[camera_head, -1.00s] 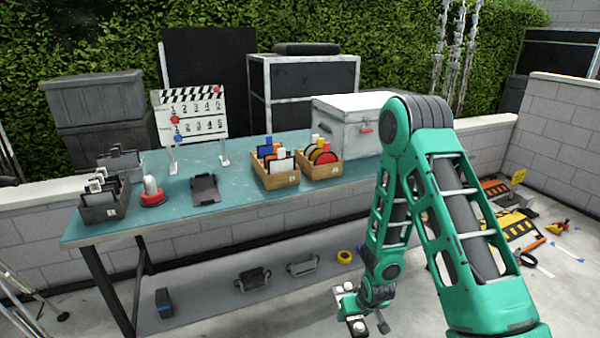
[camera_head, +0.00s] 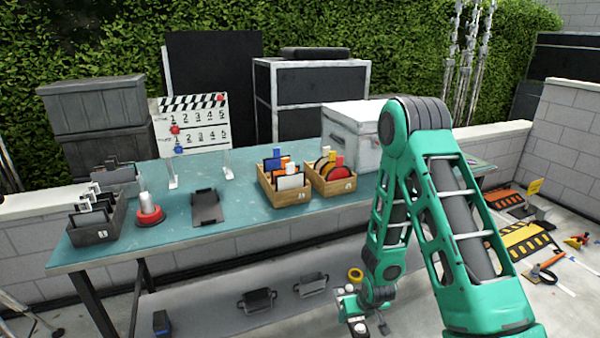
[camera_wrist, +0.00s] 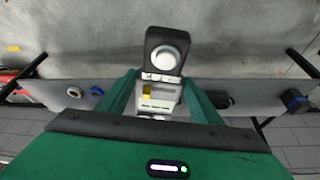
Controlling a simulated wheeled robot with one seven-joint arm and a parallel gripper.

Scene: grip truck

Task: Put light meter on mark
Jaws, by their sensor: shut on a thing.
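In the wrist view the light meter (camera_wrist: 165,58), a dark body with a round white dome and a pale lower part, sits between the green fingers of my gripper (camera_wrist: 160,92). The gripper is shut on it. In the head view my gripper (camera_head: 352,306) hangs low in front of the table, small and partly hidden by my arm. The meter cannot be made out clearly there. I cannot pick out a mark on the tabletop with certainty.
The teal table (camera_head: 240,222) holds a dark card box (camera_head: 97,232), red-based lamp (camera_head: 149,210), clipboard (camera_head: 206,207), clapperboard (camera_head: 190,125), two wooden boxes (camera_head: 285,197) (camera_head: 333,186) and a white case (camera_head: 352,140). A lower shelf (camera_head: 215,309) holds gear. The front table strip is clear.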

